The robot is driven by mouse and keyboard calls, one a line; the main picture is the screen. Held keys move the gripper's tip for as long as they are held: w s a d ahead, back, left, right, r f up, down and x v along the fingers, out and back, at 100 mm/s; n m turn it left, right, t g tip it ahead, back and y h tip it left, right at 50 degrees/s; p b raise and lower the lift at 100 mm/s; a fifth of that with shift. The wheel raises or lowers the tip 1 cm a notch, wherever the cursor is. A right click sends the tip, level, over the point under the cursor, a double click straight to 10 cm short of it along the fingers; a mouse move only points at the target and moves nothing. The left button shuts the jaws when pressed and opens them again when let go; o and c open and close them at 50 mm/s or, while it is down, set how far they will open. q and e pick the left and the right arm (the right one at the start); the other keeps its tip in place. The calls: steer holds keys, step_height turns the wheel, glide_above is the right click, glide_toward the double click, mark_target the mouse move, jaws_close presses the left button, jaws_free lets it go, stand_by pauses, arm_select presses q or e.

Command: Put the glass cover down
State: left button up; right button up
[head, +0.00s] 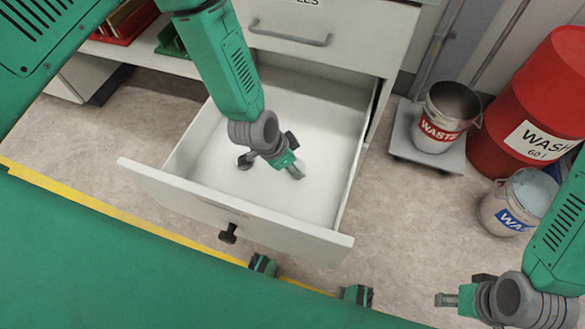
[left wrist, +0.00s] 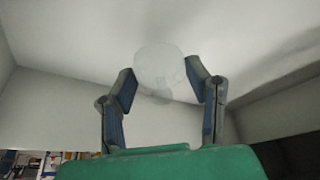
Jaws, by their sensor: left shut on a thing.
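A pale, translucent round glass cover (left wrist: 158,66) with a small knob shows between the two fingers of my left gripper (left wrist: 163,80) in the left wrist view. The left gripper is shut on it. In the head view my left gripper (head: 291,165) reaches down inside an open white drawer (head: 322,195), above its floor. The cover cannot be made out there against the white. My right gripper (head: 447,299) is at the bottom right, outside the drawer and well away from it; its jaw opening is unclear.
The drawer front (head: 230,212) has a dark knob. A closed drawer with a handle (head: 290,35) sits above. A waste bucket (head: 447,115), a red wash barrel (head: 535,105) and another bucket (head: 517,200) stand right. The drawer floor around the gripper looks clear.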

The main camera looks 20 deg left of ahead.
mark_target(287, 176)
arm_select(q)
steer(key=f, duration=0.1)
steer(key=a+f+b, duration=0.1)
steer(key=f, duration=0.2)
steer(key=shift+a+f, duration=0.1)
steer(key=shift+a, duration=0.2)
steer(key=shift+f, duration=0.2)
steer(key=shift+c, duration=0.5)
steer(key=shift+r, duration=0.1)
steer(key=shift+c, duration=0.7)
steer(key=shift+d, duration=0.45)
steer(key=o, duration=1)
steer(key=shift+d, duration=0.1)
steer(key=shift+c, duration=0.2)
steer(key=o, duration=0.4)
steer(key=shift+a, duration=0.4)
steer(key=p+v, duration=0.3)
steer(key=v, duration=0.9)
steer(key=shift+p, duration=0.3)
arm_select(e)
steer(key=r, duration=0.1)
steer(key=a+r, duration=0.1)
steer(key=shift+a+r, duration=0.1)
steer(key=shift+r, duration=0.25)
arm_select(q)
steer(key=shift+d, duration=0.15)
